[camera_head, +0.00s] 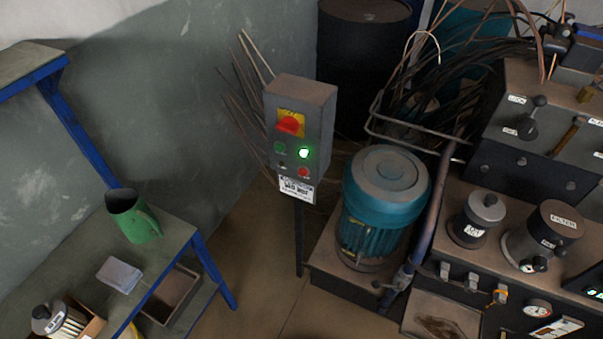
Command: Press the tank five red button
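A grey control box (300,110) stands on a thin post near the middle of the head view. A small round red button (303,172) sits at the lower right of its front face. Above that button a green lamp (304,153) is lit. A dark green button (280,148) is to the left of the lamp. A larger red switch (289,124) sits on a yellow plate near the top of the face. A white label (297,189) hangs below the red button, and its text is too small to read surely. Neither of my grippers is in view.
A teal motor (385,205) stands right of the box. Machinery with levers and a filter canister (541,235) fills the right. Loose cables and a dark drum (362,60) are behind. A shelf (60,265) with a green jug (133,214) stands left. Floor before the post is clear.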

